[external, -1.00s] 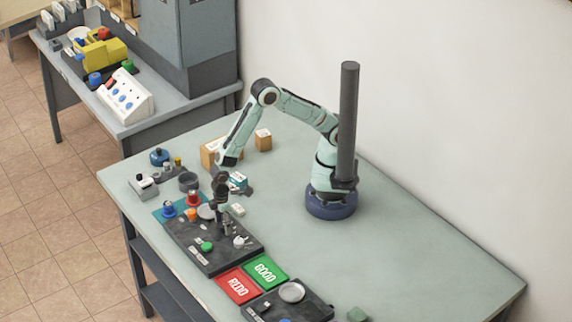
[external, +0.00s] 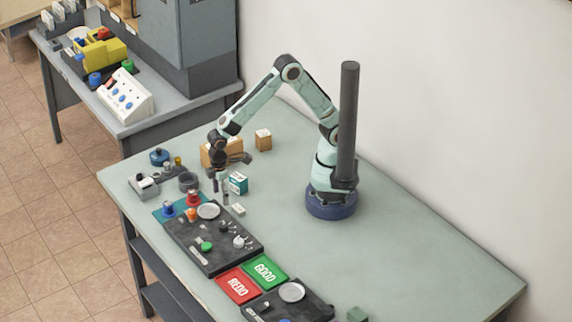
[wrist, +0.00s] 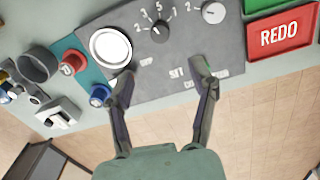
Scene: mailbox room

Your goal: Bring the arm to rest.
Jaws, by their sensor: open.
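My gripper (external: 220,192) hangs pointing down above the table (external: 400,240), near the far left end of the dark grey panel (external: 190,246). In the wrist view my gripper (wrist: 165,85) has its two fingers spread, with nothing between them. The panel (wrist: 255,45) lies beyond the fingertips, with a round white dial, knobs and printed numbers. My arm is bent, its elbow raised high over the table.
A teal box (external: 238,183) stands close beside my gripper, with cardboard boxes (external: 263,139) behind. Red and blue knobs (external: 193,199) stand at the panel's left end. REDO (external: 238,285) and GOOD (external: 265,270) pads lie beyond the panel. The table's right part is clear.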

